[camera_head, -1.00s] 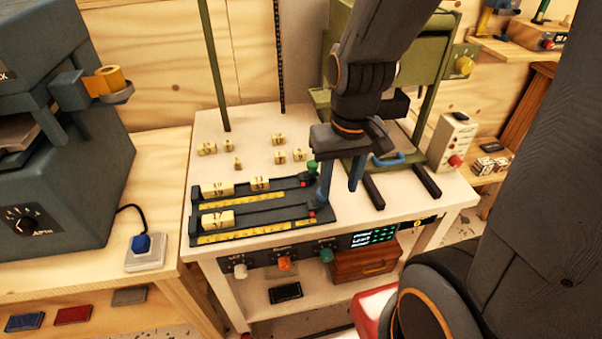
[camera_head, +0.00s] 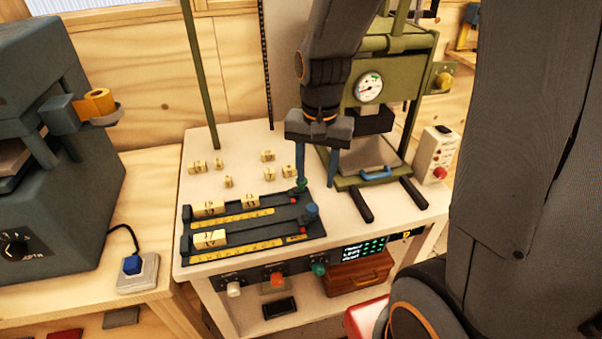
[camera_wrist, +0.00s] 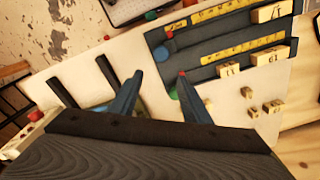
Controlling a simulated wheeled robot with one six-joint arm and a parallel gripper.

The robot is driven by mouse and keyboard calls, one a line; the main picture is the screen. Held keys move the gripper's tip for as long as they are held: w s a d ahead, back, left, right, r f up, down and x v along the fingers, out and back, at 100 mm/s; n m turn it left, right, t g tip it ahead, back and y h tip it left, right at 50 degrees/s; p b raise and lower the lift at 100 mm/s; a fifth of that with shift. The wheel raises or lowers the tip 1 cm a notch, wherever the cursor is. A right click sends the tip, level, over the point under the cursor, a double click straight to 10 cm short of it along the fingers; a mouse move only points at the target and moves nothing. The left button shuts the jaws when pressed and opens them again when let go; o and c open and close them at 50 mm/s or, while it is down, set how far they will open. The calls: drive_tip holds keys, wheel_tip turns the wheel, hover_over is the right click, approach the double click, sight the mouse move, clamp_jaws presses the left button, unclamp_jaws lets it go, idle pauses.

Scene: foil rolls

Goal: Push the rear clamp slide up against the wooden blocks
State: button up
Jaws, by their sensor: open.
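The black clamp fixture (camera_head: 187,246) has two rails. The rear rail holds two pale wooden blocks, one at its left end (camera_head: 209,208) and one further right (camera_head: 251,201). The rear clamp slide, with a green knob (camera_head: 301,183), stands at the rail's right end, with a gap to the blocks. The front clamp slide has a blue knob (camera_head: 311,208); a block (camera_head: 210,239) lies at that rail's left end. My gripper (camera_head: 316,186) is open and empty, its left finger close by the green knob. In the wrist view, the knob (camera_wrist: 174,95) is partly hidden by a finger; contact is unclear.
Several loose blocks (camera_head: 268,156) lie on the white table behind the fixture. A green press (camera_head: 391,70) with a gauge and two black bars (camera_head: 361,203) stands right of my gripper. A thin green post (camera_head: 200,80) rises at the back left.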

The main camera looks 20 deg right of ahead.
drive_tip(key=w+m, duration=0.2)
drive_tip(key=w+m+p, duration=0.1)
drive_tip(key=w+m, duration=0.4)
drive_tip(key=shift+a+r, duration=0.4)
drive_tip(key=shift+w+f+m+p, duration=0.1)
drive_tip(key=shift+w+m+p, duration=0.2)
drive_tip(key=shift+w+m, duration=0.15)
drive_tip(key=p, duration=0.2)
hover_over(298, 188)
drive_tip(key=d, duration=0.1)
drive_tip(key=shift+s+f, duration=0.15)
drive_tip(key=shift+f, duration=3.65)
clamp_jaws()
